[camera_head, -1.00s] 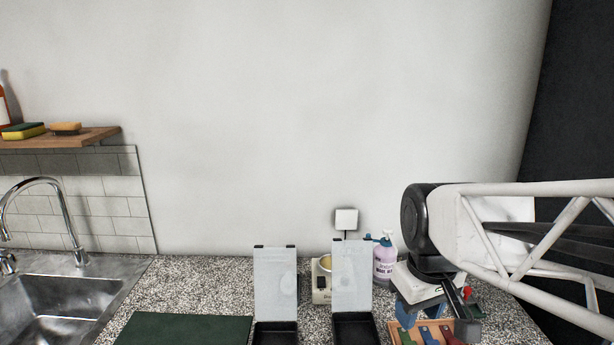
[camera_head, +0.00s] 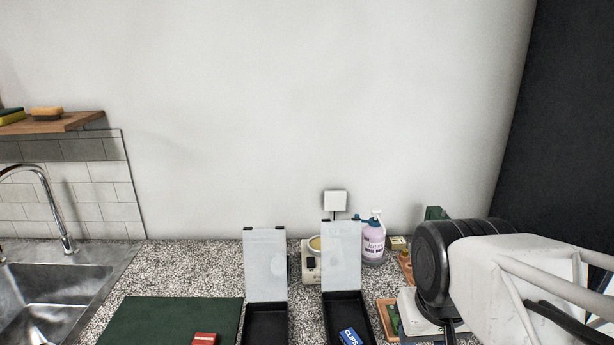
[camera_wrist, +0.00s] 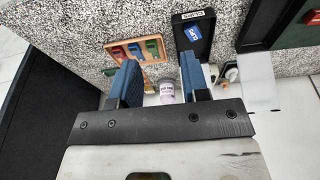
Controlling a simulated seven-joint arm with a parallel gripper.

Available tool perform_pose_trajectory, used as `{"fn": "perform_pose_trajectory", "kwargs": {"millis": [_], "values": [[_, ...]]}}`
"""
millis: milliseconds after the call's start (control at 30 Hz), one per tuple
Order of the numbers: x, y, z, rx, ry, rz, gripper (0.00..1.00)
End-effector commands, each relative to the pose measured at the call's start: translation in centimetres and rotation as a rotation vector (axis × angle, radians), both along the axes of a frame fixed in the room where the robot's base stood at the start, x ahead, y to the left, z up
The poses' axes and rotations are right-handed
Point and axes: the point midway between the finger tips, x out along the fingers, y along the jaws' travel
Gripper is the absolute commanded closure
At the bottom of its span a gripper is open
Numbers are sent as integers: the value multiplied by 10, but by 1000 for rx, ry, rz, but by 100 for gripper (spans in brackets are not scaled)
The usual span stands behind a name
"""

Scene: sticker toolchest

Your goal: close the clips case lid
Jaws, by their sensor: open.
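My gripper (camera_wrist: 160,78) is open and empty, with blue fingers apart, to the tray's right in the head view. The fingers are hidden in the head view.
The left case (camera_head: 265,318) also has its lid (camera_head: 265,264) upright. A green mat (camera_head: 170,322) and a red piece (camera_head: 205,339) lie left of it. A pump bottle (camera_head: 373,240) and a cream appliance (camera_head: 311,262) stand behind. A wooden holder (camera_wrist: 138,47) with coloured pieces is beside the clips case.

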Motion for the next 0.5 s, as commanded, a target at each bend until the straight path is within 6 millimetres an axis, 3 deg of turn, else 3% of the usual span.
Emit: {"fn": "perform_pose_trajectory", "kwargs": {"millis": [267, 500], "values": [[27, 3, 13, -21, 42, 113, 58], [76, 9, 33, -49, 115, 325, 58]]}}
